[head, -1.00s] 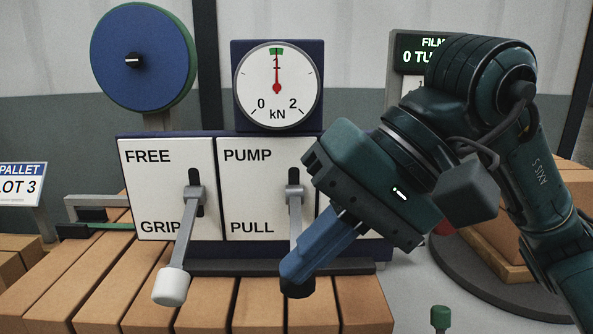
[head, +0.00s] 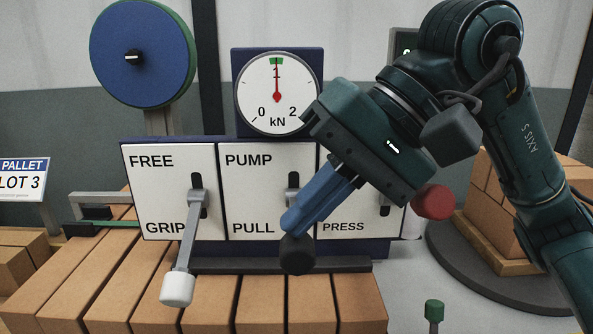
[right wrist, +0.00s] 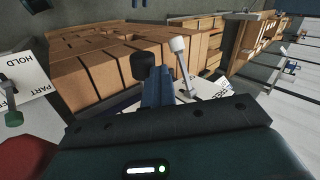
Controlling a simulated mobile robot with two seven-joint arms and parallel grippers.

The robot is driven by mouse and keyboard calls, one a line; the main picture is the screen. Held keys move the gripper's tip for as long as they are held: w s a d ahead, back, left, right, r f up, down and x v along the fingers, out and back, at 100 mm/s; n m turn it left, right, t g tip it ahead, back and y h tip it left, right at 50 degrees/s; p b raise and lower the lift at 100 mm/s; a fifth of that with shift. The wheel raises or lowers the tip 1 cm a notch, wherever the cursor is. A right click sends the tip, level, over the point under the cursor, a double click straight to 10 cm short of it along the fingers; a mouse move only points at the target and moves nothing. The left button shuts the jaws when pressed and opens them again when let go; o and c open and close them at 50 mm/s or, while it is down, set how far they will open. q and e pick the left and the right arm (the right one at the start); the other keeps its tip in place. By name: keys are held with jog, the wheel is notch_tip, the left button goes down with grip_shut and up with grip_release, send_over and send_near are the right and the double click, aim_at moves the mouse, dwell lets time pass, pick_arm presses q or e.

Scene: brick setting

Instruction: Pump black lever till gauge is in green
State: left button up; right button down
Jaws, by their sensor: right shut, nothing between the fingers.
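The black lever, with its dark knob (head: 297,255), comes out of the middle PUMP/PULL panel (head: 250,195). My right gripper (head: 293,222) is shut and empty, its blue fingertips just above the knob in the picture; I cannot tell whether they touch. The fingers hide most of the lever's shaft. In the right wrist view the black knob (right wrist: 145,65) shows just beyond the fingertips (right wrist: 155,85). The round gauge (head: 277,94) has its red needle pointing straight up at 1, at the small green band. My left gripper is not in view.
A white-knobbed lever (head: 178,287) stands left on the FREE/GRIP panel. A red knob (head: 433,202) is at the right by the PRESS panel. Bricks (head: 120,275) lie in a row below, and a green-topped post (head: 434,311) stands at the front right.

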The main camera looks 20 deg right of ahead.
aim_at(277, 94)
jog(key=shift+w+d+r+p, duration=0.1)
jog(key=shift+w+r+p, duration=0.15)
jog(key=shift+r, duration=0.15)
jog(key=shift+w+r+p, duration=0.15)
jog(key=shift+r+p, duration=0.1)
jog(key=shift+r, duration=0.15)
pick_arm(q)
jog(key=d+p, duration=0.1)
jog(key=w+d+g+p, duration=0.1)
jog(key=p, duration=0.1)
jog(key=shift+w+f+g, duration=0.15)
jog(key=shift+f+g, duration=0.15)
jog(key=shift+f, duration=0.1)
pick_arm(e)
jog(key=r, duration=0.1)
jog(key=w+r, duration=0.2)
jog(key=r, duration=0.1)
jog(key=shift+d, duration=0.3)
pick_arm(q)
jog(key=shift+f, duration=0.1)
pick_arm(e)
jog(key=shift+r, duration=0.1)
